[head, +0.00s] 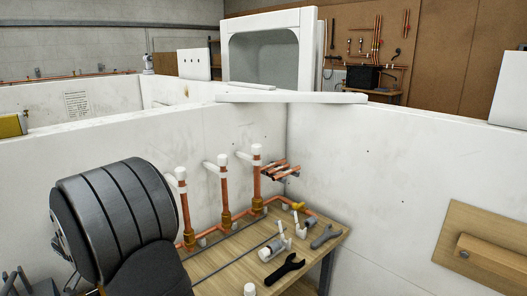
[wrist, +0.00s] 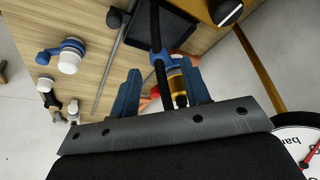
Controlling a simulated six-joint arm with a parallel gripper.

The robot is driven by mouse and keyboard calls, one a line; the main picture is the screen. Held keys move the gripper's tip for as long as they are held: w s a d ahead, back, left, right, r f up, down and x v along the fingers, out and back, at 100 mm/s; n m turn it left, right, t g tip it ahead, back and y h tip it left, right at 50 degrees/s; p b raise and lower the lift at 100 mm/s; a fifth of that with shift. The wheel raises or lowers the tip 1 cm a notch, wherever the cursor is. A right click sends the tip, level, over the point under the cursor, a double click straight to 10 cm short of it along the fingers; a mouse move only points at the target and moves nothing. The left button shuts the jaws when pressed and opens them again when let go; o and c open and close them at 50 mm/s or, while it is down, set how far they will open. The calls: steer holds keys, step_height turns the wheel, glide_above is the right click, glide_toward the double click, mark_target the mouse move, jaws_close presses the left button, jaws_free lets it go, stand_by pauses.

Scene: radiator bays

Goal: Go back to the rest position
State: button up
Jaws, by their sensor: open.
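My gripper (wrist: 160,78) shows in the wrist view with its two blue fingers spread apart and nothing clamped between them. A brass fitting with a blue collar (wrist: 177,84) shows between the fingers; I cannot tell how far beyond them it lies. A black rod (wrist: 157,40) runs up from near there. In the head view my dark arm link fills the lower left, and I cannot make out the fingers. Three upright copper pipes (head: 222,190) with white caps and brass valves stand on the wooden bench (head: 228,262).
A black spanner (head: 284,269) and a grey wrench (head: 325,237) lie on the bench. White bay walls (head: 370,160) enclose it behind and at right. A wooden block (head: 490,252) is on the right wall. A pressure gauge (wrist: 300,150) shows in the wrist view's lower right corner.

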steer(key=shift+x, duration=1.4)
steer(key=v, duration=1.8)
steer(key=x, duration=1.7)
steer(key=shift+w+f, duration=0.1)
steer(key=shift+f, duration=0.2)
steer(key=shift+w+d+f, duration=0.15)
steer(key=shift+w+f, duration=0.05)
steer(key=shift+d+r+n, duration=0.1)
steer(key=shift+d+n, duration=0.1)
steer(key=shift+n, duration=0.3)
steer(key=shift+w+d+n+y, duration=0.15)
steer(key=shift+d+n+y, duration=0.25)
steer(key=shift+n, duration=0.3)
